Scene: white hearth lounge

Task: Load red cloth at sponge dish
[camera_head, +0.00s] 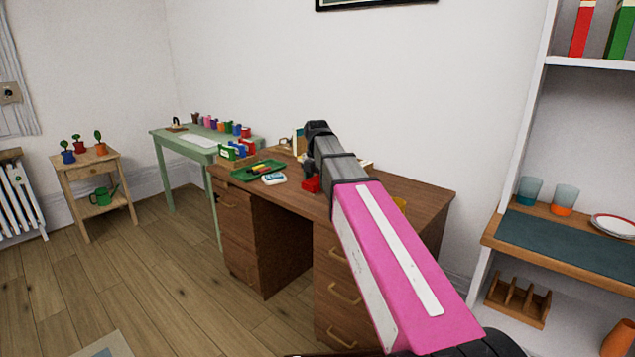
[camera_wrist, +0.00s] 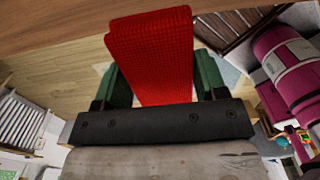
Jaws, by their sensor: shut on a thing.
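The red cloth (camera_wrist: 152,45) is between the two green fingers of my gripper (camera_wrist: 160,75) in the wrist view. My gripper is shut on it, and the cloth sticks out past the fingers. In the head view a small red patch (camera_head: 312,184), probably the cloth, shows beside my arm over the brown desk (camera_head: 420,190). The fingers are hidden there behind my arm. I cannot make out a sponge dish for certain.
A green tray (camera_head: 246,177) with small items and a white calculator-like device (camera_head: 273,179) are on the desk's left part. A green table (camera_head: 180,135) with several colourful cups stands behind left. A shelf (camera_head: 500,243) is at right. The desk's right end looks clear.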

